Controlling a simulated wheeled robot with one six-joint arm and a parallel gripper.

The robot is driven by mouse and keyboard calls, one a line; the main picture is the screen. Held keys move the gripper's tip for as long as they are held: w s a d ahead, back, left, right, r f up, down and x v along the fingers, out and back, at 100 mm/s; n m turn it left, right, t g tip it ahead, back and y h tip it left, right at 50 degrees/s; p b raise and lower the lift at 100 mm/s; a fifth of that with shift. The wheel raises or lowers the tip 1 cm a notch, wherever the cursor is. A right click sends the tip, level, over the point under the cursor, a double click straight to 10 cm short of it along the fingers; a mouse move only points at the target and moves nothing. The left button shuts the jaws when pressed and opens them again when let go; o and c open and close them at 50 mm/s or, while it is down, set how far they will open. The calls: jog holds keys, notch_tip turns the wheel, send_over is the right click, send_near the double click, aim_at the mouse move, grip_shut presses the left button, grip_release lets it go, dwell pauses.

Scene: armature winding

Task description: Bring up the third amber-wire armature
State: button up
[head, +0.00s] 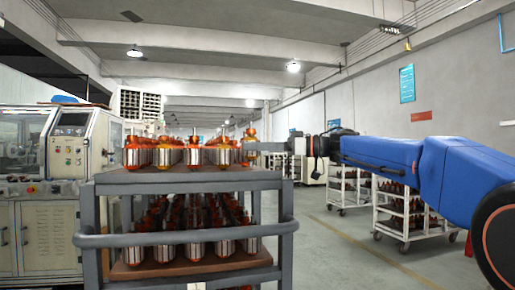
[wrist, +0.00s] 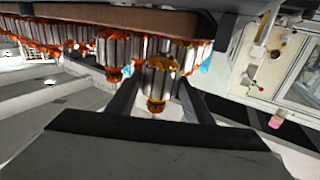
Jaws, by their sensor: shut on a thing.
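My gripper (wrist: 160,100) is shut on an armature (wrist: 158,82) with amber wire and a bright steel core, seen between the two dark fingers in the wrist view. In the head view my gripper (head: 257,147) reaches in from the right, at the right end of the armature row on the cart's top shelf (head: 190,181). The fingers partly cover the armature there. Whether the held armature touches the shelf is not clear. Other armatures (head: 195,156) stand upright beside it, several with orange-red wire; they also show in the wrist view (wrist: 115,50).
The grey cart has a front rail (head: 185,238) and a lower shelf (head: 195,267) full of armatures. A beige machine (head: 75,150) stands at left. White racks (head: 395,215) with more armatures stand at right. The aisle floor between cart and racks is clear.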

jog(key=shift+d+f, duration=0.1)
jog(key=shift+f, duration=1.05)
dwell(1.5)
jog(key=o, duration=1.6)
jog(key=v, duration=1.7)
jog(key=shift+d, duration=0.2)
jog(key=shift+d, duration=0.1)
